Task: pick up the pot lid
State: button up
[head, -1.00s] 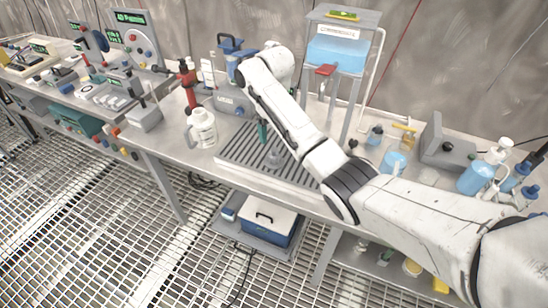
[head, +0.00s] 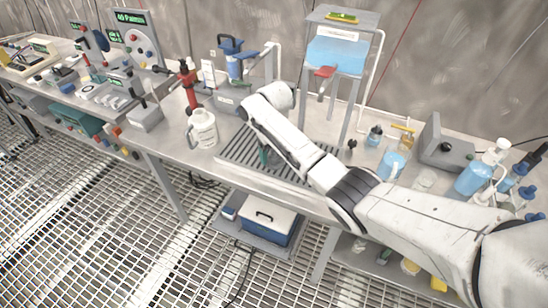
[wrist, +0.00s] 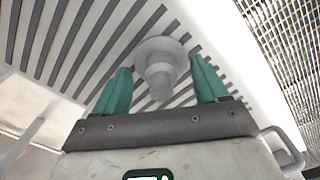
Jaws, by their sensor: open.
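The pot lid (wrist: 158,72) shows in the wrist view as a grey round disc with a stepped knob, sitting on the slatted grey drain rack (head: 232,152). My gripper (wrist: 161,66) is open, with one teal finger on each side of the knob in the wrist view. I see no clear contact between the fingers and the lid, and how far apart they are in depth is hard to tell. In the head view a teal finger of my gripper (head: 264,156) shows low over the rack. My arm hides most or all of the lid there.
A white jug (head: 202,130) stands left of the rack, with a red stand (head: 189,85) behind it. A metal frame with a blue tank (head: 336,54) rises behind my arm. A blue mug (head: 391,165) and several bottles stand to the right. The bench's front edge is close to the rack.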

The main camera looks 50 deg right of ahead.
jog(key=c, duration=1.2)
jog(key=shift+r, duration=0.15)
